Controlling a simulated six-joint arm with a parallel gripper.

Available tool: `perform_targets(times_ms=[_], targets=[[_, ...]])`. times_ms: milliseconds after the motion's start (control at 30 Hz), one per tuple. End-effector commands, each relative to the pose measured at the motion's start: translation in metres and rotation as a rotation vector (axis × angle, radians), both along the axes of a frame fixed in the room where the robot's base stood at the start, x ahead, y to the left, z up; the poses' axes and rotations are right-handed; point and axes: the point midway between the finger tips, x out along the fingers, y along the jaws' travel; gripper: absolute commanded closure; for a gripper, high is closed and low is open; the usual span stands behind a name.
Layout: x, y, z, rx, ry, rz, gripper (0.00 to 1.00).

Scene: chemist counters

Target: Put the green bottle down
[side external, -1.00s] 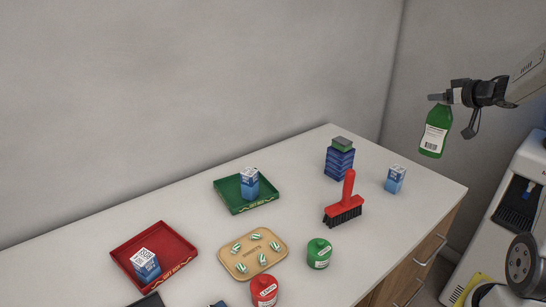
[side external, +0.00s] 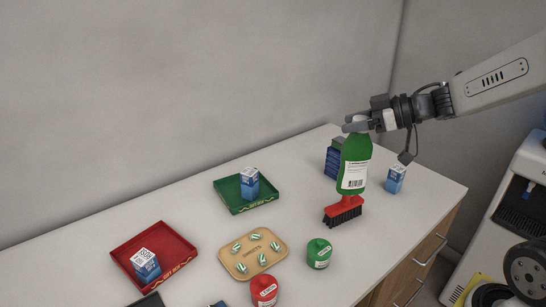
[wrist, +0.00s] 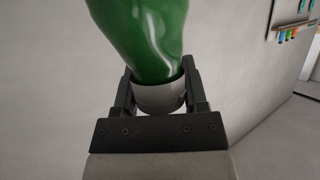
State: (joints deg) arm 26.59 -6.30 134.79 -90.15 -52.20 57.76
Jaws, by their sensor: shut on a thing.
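The green bottle (side external: 356,163) has a white label and hangs upright from my gripper (side external: 358,123). In the side view it overlaps the red-handled brush and part of the blue stack, and it appears to be above the counter. My gripper is shut on the bottle's pale neck or cap. The wrist view shows the green bottle (wrist: 142,35) between the two fingers (wrist: 160,95), with its lower end out of frame.
A red brush (side external: 344,212), a blue stack (side external: 332,163) and a blue-white carton (side external: 395,179) stand near the bottle. A green tray (side external: 232,207), a red tray (side external: 178,243), a wooden tray (side external: 230,262), a green jar (side external: 319,254) and a red jar (side external: 264,290) are on the counter (side external: 310,190).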

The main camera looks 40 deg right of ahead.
Motion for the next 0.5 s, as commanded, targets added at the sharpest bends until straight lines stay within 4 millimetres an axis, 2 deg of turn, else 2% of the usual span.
perform_targets(times_ms=[100,300,500], targets=[[-0.007,0.023,0.000,0.001,-0.002,0.065,1.00],[-0.019,0.051,-0.002,0.002,0.000,0.148,1.00],[-0.018,0.050,-0.023,0.005,0.004,0.143,1.00]])
